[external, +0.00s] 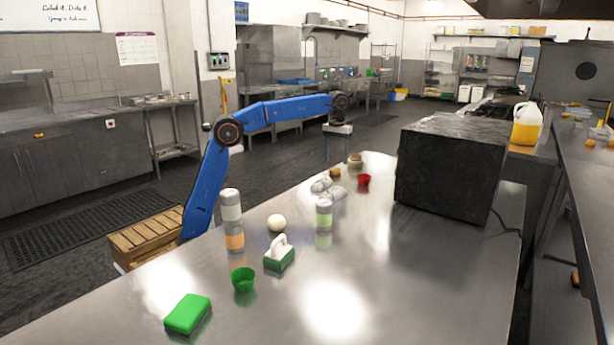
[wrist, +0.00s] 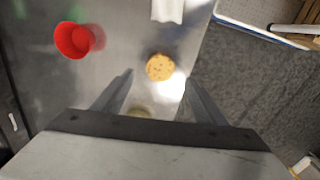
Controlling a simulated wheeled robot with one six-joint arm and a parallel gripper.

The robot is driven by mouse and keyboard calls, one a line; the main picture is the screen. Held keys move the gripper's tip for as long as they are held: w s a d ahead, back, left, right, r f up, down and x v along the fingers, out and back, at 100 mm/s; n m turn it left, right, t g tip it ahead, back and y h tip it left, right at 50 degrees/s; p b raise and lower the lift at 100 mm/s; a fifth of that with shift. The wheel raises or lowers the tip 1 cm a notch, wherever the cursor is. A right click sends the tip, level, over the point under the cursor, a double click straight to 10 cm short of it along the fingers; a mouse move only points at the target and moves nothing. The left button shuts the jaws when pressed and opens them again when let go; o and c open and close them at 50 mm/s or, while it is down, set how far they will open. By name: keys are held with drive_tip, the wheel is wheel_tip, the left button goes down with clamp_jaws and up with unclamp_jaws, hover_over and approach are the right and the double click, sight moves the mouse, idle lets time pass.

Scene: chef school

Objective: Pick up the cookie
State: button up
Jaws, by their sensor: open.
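The cookie (wrist: 160,67) is round and orange-tan with dark spots, lying flat on the steel table in the wrist view. A small tan shape in the external view (external: 334,172) appears to be the same cookie. My gripper (external: 338,157) is above the far left part of the table, pointing down. In the wrist view my gripper (wrist: 159,77) has its two fingers spread wide, with the cookie seen between and slightly beyond the tips. Nothing is held, and the fingers appear apart from the cookie.
A red cup (external: 363,180) stands near the cookie, and a small brownish pot (external: 355,160) stands behind it. Silvery crumpled-looking items (external: 337,193) lie in front. A large black box (external: 450,170) stands to the right. The table edge is close on the left.

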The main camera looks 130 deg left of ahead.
sight(336, 169)
drive_tip(key=shift+d+f, duration=0.15)
drive_tip(key=shift+f, duration=2.55)
drive_tip(key=shift+c, duration=0.6)
drive_tip(key=c, duration=1)
